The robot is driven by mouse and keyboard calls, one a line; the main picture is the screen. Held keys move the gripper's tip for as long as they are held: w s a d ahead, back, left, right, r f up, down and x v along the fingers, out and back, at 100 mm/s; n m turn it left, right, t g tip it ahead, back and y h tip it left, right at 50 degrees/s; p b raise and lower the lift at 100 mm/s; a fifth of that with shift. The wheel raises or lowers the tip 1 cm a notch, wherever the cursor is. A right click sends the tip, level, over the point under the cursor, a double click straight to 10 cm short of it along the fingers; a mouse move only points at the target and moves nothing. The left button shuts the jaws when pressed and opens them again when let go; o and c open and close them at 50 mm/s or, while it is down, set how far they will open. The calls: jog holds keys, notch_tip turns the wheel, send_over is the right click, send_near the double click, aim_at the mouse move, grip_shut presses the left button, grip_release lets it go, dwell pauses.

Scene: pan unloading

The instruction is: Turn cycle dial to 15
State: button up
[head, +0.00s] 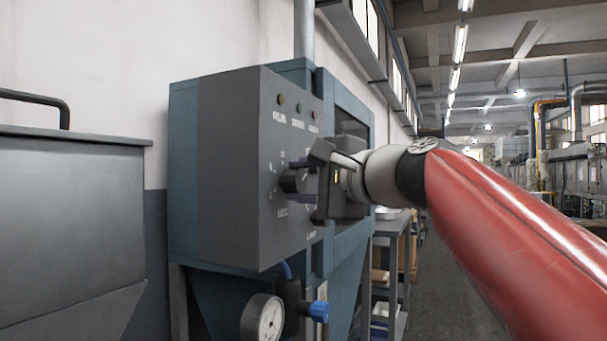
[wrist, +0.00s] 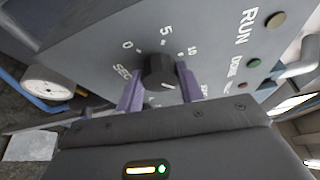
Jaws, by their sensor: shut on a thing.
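The cycle dial (wrist: 158,68) is a dark round knob on the grey panel, seen close in the wrist view. The numbers 0, 5 and 10 run around it, with SEC near the 0. A short pale mark on the knob points toward the lower right of that view. My gripper (wrist: 160,82) has one purple finger on each side of the dial and is shut on it. In the head view, my gripper (head: 298,179) reaches the dial (head: 290,181) from the right. The 15 is not visible, and the right finger covers part of the scale.
The dial sits on a blue-grey cabinet (head: 232,170) with several labels and indicator lamps above. A round gauge (head: 264,319) and a blue valve handle (head: 319,311) are below. A grey metal bin (head: 70,235) stands at left. The aisle at right is open.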

jog(key=shift+m, duration=0.5)
jog(key=o, duration=1)
jog(key=b+v, duration=0.1)
jog(key=v, duration=0.6)
jog(key=shift+s+d, duration=0.2)
jog(key=shift+d, duration=0.15)
jog(key=shift+r, duration=0.1)
